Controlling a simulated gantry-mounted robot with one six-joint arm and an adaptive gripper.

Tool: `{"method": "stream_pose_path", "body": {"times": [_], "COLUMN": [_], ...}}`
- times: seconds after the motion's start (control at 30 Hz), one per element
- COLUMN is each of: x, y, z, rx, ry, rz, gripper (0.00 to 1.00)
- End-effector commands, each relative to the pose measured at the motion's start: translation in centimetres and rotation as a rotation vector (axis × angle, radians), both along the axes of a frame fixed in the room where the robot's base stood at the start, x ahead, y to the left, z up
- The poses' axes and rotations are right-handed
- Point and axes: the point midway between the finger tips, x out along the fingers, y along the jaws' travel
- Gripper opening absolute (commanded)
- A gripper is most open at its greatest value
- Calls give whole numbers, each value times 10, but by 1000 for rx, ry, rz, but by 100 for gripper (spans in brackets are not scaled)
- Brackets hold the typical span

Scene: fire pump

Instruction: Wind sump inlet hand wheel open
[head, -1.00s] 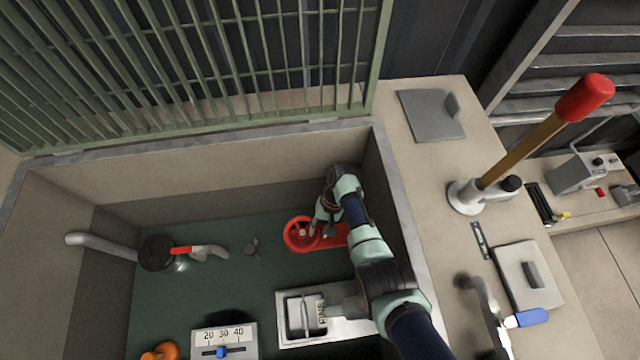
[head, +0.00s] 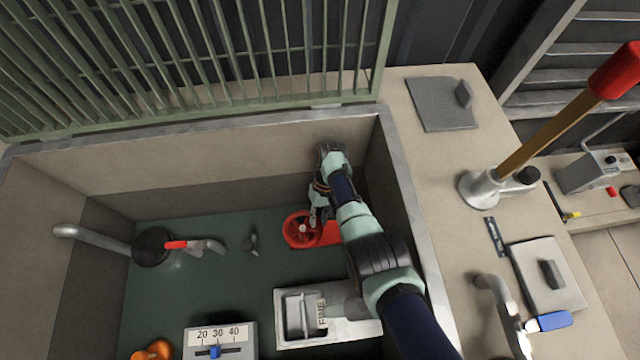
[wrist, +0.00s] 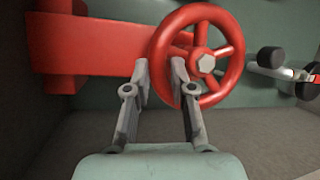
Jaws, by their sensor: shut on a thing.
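The red sump inlet hand wheel (head: 294,229) sits low in the sump, joined to a red body (head: 329,234) on its right. In the wrist view the spoked wheel (wrist: 236,50) shows a grey hex hub, with the red body (wrist: 90,50) to its left. My gripper (head: 313,215) reaches down at the wheel's right side. In the wrist view my gripper (wrist: 160,75) has its two fingers around the wheel's near rim, one inside and one outside. It is shut on that rim. The arm hides part of the red body in the head view.
Sump walls close in at the back and right. A tray marked FINE (head: 290,318), a scale box (head: 221,340) and a red-handled valve pipe (head: 205,245) stand in the sump. A green grating (head: 200,60) rises behind. A red-topped lever (head: 548,130) stands on the right ledge.

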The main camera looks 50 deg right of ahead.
Motion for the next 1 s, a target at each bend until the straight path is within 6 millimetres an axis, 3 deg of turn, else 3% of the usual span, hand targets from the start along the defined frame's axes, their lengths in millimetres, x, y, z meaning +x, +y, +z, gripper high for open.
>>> {"method": "stream_pose_path", "body": {"times": [0.17, 0.2, 0.23, 0.77, 1.0], "x": [0, 0, 0, -3, -22], "y": [0, 0, 0, 1, 13], "z": [-2, -2, -2, 3, 12], "rx": [-5, -4, -4, -2, 0], "ry": [-2, -2, -2, -1, 3], "rz": [-3, -5, -5, -42, -385], "gripper": [0, 30, 32, 32, 32]}}
